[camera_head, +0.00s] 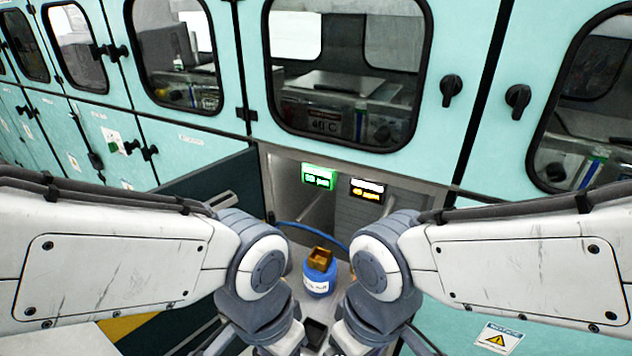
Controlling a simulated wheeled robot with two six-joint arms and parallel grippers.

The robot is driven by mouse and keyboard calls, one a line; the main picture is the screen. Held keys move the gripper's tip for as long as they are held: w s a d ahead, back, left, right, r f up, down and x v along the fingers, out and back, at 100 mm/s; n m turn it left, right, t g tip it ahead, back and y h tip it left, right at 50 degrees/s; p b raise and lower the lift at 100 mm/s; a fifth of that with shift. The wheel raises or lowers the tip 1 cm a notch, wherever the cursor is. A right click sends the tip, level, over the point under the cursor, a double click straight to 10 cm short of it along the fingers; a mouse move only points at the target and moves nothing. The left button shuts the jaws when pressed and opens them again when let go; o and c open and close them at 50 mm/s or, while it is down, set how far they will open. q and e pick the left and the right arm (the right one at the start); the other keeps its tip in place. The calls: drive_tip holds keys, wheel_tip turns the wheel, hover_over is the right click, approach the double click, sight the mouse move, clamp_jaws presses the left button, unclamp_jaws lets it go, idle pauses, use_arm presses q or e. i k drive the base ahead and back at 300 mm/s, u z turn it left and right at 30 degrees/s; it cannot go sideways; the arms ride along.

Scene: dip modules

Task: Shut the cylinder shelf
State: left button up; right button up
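A blue gas cylinder (319,278) with a white label and a brass valve on top stands upright on the light grey cylinder shelf (342,272). The shelf is pulled out in front of an open lower cabinet compartment (318,212). A blue hose (303,226) curves from the compartment toward the cylinder. My two arms reach in from left and right, with their wrists close on either side of the cylinder. The wrists run down to the bottom edge, and I cannot make out the gripper fingers. Much of the shelf is hidden behind my wrists.
A dark open door panel (213,185) stands to the left of the compartment. A green display (319,176) and an amber display (367,190) are inside it. Teal cabinets with windows and black knobs (451,90) line the wall above. A warning label (499,338) is at the lower right.

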sight(318, 319)
drive_tip(key=u, duration=1.65)
drive_tip(key=k, duration=0.95)
drive_tip(key=z, duration=1.7)
drive_tip(key=i, duration=0.5)
drive_tip(key=z, duration=0.05)
